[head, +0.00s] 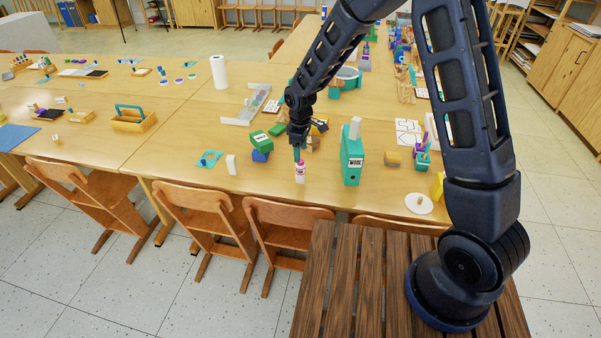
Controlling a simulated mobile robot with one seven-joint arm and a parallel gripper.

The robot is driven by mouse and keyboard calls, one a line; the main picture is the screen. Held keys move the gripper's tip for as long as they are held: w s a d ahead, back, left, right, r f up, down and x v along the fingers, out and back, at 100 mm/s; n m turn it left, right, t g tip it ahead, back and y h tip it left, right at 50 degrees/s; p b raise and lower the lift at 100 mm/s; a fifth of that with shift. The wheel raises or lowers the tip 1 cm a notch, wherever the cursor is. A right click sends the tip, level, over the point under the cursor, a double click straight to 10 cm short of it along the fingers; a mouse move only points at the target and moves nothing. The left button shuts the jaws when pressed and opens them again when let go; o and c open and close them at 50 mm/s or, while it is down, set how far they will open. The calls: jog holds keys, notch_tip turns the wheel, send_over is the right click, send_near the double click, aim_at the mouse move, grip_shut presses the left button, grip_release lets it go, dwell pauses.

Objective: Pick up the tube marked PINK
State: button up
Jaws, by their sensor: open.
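A small white tube (300,175) with a pink cap and a dark label stands upright near the front edge of the wooden table (195,125). Its lettering is too small to read. My gripper (298,156) points down just above the cap. Its jaws are open, with nothing seen between them. I cannot tell whether the fingertips touch or surround the cap.
Right of the tube stands a teal box (352,163) marked WOOL with a pale block on top. To the left are a green box (261,139), a blue block (260,156) and a white block (231,164). Wooden chairs (205,213) line the front edge.

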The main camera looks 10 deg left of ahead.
aim_at(300, 168)
jog(key=shift+w+f, duration=0.1)
jog(key=shift+f, duration=4.7)
jog(key=c, duration=1.1)
jog(key=shift+c, duration=0.2)
jog(key=shift+r, duration=0.1)
